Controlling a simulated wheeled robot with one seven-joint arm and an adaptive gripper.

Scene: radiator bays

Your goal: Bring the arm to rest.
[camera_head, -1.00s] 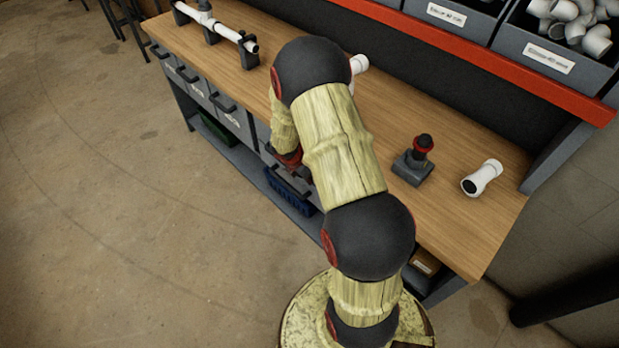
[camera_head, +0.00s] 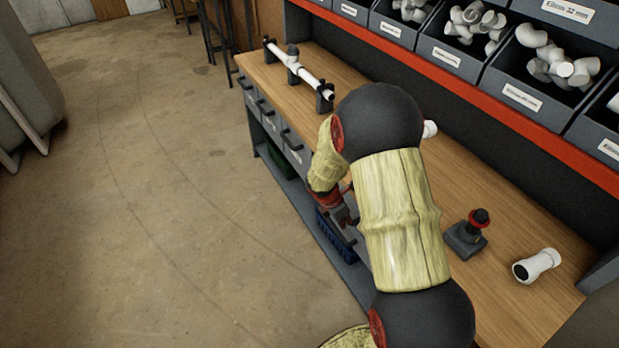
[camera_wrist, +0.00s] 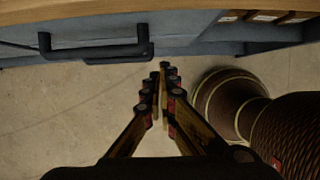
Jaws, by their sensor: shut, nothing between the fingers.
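My arm is bent over the workbench (camera_head: 490,205), its thick pale links and dark joints covering the middle of the bench in the head view. My gripper (camera_head: 346,230) hangs at the bench's front side, partly hidden by the arm. In the wrist view my gripper (camera_wrist: 164,78) has its fingers together with nothing between them. The fingers are in front of the drawer fronts, apart from a dark drawer handle (camera_wrist: 95,50), with bare floor behind.
A white pipe (camera_head: 292,66) lies in dark holders at the far end. A red-and-black fixture (camera_head: 468,233) and a white fitting (camera_head: 536,266) stand at the near end. Bins of fittings (camera_head: 455,50) line the shelf. A blue crate (camera_head: 336,240) sits below.

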